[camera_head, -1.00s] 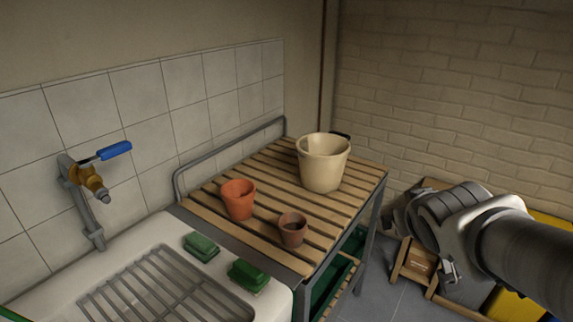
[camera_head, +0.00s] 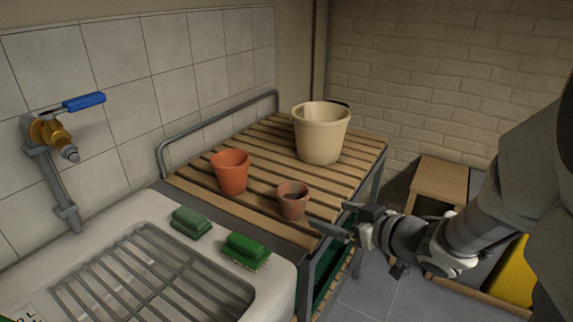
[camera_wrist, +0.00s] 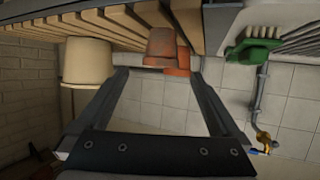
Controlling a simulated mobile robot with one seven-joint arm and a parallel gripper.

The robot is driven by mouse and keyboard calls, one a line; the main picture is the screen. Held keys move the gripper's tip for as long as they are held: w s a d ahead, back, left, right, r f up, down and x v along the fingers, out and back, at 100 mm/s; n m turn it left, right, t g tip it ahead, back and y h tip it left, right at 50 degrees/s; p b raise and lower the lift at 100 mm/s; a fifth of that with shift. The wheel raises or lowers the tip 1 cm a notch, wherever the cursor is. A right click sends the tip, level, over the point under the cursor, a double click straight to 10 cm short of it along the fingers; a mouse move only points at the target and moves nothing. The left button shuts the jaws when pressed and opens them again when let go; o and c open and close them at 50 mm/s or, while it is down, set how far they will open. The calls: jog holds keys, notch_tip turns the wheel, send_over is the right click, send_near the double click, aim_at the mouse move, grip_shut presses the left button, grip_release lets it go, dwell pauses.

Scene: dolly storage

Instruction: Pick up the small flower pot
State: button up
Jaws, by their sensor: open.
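The small flower pot (camera_head: 293,203), brownish terracotta with dark contents, stands upright near the front right edge of the slatted wooden table (camera_head: 262,207). A larger orange pot (camera_head: 230,174) stands upright to its left. My gripper (camera_head: 331,219) is open and empty, just right of the small pot and apart from it. In the wrist view, which shows the scene roughly upside down, the small pot (camera_wrist: 161,43) lies ahead between the fingers of my gripper (camera_wrist: 160,74). The orange pot (camera_wrist: 183,59) is partly hidden behind it.
A cream bucket (camera_head: 321,137) stands at the back of the table. A metal rail (camera_head: 205,131) runs along the wall side. Green brushes (camera_head: 246,248) lie on the white sink (camera_head: 128,240) at front left. A wooden stool (camera_head: 440,181) stands on the floor at right.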

aim_at(303, 206)
jog(key=b+x, duration=0.3)
jog(key=x, duration=0.7)
jog(key=shift+a+f+b, duration=0.1)
jog(key=shift+b, duration=0.3)
jog(key=b+x, duration=0.2)
jog(key=x, duration=0.3)
jog(key=shift+s+a+f, duration=0.1)
jog(key=shift+s+f, duration=0.05)
jog(key=shift+f, duration=0.05)
jog(key=shift+a, duration=0.1)
jog(key=c, duration=1.5)
